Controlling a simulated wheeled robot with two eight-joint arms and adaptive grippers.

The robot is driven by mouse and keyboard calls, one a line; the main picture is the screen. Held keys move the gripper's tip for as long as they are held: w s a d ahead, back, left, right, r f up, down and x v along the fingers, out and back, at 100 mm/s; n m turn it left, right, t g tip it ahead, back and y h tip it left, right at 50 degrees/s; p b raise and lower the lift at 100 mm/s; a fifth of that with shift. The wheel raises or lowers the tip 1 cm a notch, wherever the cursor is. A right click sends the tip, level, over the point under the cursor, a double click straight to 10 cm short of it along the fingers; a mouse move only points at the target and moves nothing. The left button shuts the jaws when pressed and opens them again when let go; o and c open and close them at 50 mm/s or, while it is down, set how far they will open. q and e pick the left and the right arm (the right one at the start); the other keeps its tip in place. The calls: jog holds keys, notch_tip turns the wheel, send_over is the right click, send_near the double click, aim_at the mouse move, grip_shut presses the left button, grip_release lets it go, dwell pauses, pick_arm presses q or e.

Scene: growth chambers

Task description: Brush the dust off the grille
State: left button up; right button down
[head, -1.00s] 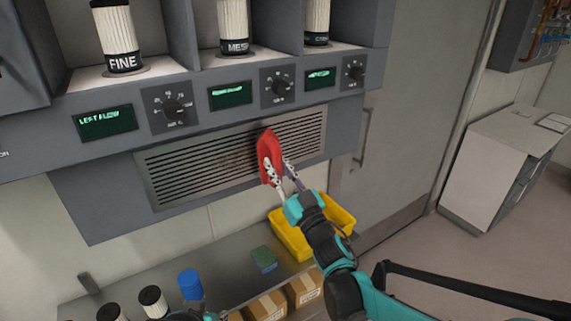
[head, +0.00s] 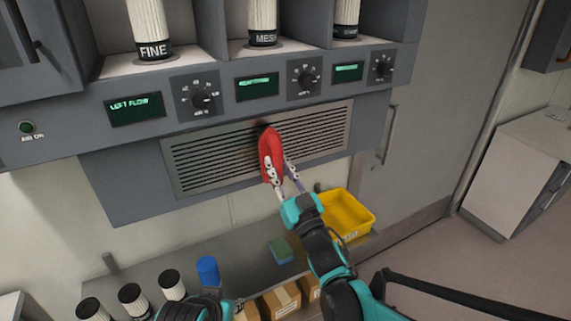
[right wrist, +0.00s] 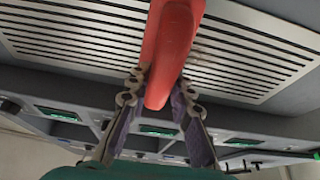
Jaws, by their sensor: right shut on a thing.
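The slatted metal grille (head: 200,160) sits in the grey panel under the displays. My right gripper (head: 282,178) is shut on a red brush (head: 271,150), held upright against or just in front of the grille's middle. In the right wrist view the red brush (right wrist: 170,50) stands between the fingers (right wrist: 158,88) and crosses the grille (right wrist: 90,40). Its bristles are hidden, so contact cannot be told. A faint brownish patch of dust (right wrist: 203,62) shows on the slats right of the brush there. Part of my left arm's end shows at the bottom of the head view; its jaws are unclear.
Below are a counter with a yellow bin (head: 348,214), a green and blue sponge (head: 281,250), a blue cylinder (head: 208,270), cardboard boxes (head: 281,300) and black-capped white canisters (head: 133,300). Knobs (head: 201,99) and displays sit just above the grille.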

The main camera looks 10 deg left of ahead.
jog(key=shift+s+a+r+p, duration=1.05)
jog(key=shift+s+a, duration=1.35)
jog(key=shift+a, duration=1.25)
jog(key=shift+w+d+b, duration=0.35)
jog(key=shift+w+d, duration=2.6)
jog(key=shift+d, duration=1.35)
jog(key=shift+w+d+b, duration=0.35)
jog(key=shift+w+d, duration=2.55)
jog(key=shift+d, duration=1.4)
jog(key=s+a, duration=1)
jog(key=a, duration=0.4)
jog(key=shift+a+p, duration=0.2)
jog(key=shift+p, duration=0.1)
